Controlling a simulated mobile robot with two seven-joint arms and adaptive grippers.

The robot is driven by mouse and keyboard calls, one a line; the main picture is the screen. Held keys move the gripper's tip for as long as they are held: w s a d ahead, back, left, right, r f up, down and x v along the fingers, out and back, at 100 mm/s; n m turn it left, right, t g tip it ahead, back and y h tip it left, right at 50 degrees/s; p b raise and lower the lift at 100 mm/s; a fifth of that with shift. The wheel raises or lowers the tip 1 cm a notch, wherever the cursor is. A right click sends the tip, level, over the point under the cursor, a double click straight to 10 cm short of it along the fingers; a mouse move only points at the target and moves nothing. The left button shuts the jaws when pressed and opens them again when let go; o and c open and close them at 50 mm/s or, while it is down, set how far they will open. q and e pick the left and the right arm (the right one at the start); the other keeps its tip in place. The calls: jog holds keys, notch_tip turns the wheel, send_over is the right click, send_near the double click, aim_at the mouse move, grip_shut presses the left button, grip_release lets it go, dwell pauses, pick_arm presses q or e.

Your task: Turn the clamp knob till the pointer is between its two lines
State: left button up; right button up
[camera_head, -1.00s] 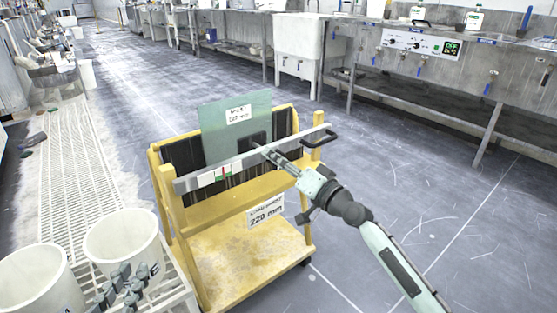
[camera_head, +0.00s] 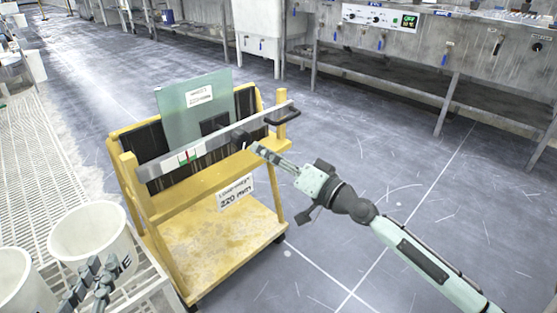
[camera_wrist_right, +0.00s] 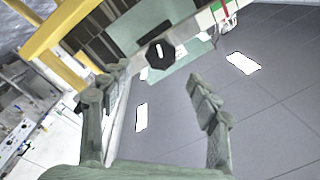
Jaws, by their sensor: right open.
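The black clamp knob (camera_head: 239,138) sits on the front of the grey clamp bar (camera_head: 215,143) across the yellow cart. In the right wrist view the knob (camera_wrist_right: 160,54) is dark and faceted, with a white mark. A white scale (camera_head: 188,156) with red and green marks is on the bar, left of the knob; pointer and lines are too small to tell apart. My right gripper (camera_head: 256,149) is open, just in front of the knob. In the wrist view its fingers (camera_wrist_right: 150,95) are apart, the knob beyond them. My left gripper (camera_head: 92,282) is at lower left, its opening unclear.
The cart (camera_head: 225,245) holds an upright green plate (camera_head: 185,105) behind the bar and bears a 220 mm label (camera_head: 235,194). A black handle (camera_head: 283,115) is at the bar's right end. White buckets (camera_head: 92,235) stand at left. Floor to the right is clear.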

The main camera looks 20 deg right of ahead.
jog(key=shift+v, duration=1.55)
jog(key=shift+s, duration=0.1)
